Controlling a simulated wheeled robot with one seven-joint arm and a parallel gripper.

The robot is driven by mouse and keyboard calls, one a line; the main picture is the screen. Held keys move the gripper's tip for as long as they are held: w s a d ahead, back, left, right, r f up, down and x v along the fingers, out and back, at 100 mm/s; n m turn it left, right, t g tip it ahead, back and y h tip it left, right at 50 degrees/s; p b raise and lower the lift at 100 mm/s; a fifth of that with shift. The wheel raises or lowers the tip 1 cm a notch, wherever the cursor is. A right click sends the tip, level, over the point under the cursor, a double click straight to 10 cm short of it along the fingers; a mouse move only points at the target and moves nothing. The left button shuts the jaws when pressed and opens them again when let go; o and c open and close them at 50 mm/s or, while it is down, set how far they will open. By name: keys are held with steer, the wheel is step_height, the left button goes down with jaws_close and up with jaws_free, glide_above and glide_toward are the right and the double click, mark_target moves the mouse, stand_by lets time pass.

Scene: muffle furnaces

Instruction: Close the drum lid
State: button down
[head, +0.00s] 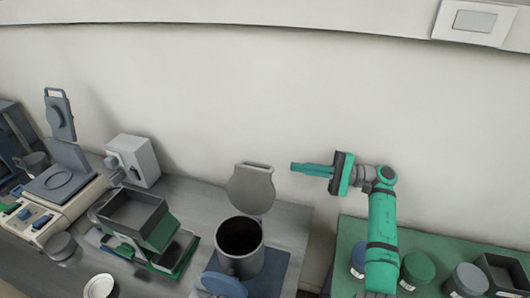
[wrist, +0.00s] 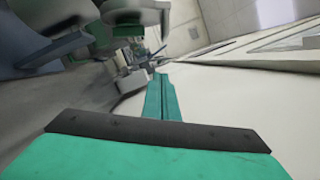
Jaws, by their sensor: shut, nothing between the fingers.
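The drum (head: 240,248) is a grey cylinder with a dark open mouth, standing on a blue mat on the grey bench in the head view. Its lid (head: 250,188) is a round grey flap with a handle slot at its top edge, standing upright at the drum's back rim, so the drum is open. My gripper (head: 294,167) is green, level and pointing left, up and to the right of the lid and apart from it. Its fingers (wrist: 162,80) are together and empty in the wrist view. A grey rounded shape at the wrist view's top left is too unclear to name.
A blue mat (head: 272,272) lies under the drum. A grey tray on a green base (head: 133,215) stands left of it. A white box (head: 133,160) and a machine with a raised lid (head: 62,185) are farther left. Jars (head: 418,268) stand on the green table at right.

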steer(key=s+a+r, duration=0.2)
steer(key=a+r, duration=0.1)
steer(key=a, duration=0.8)
steer(key=shift+s+r, duration=0.15)
steer(key=shift+r, duration=0.1)
stand_by(0.3)
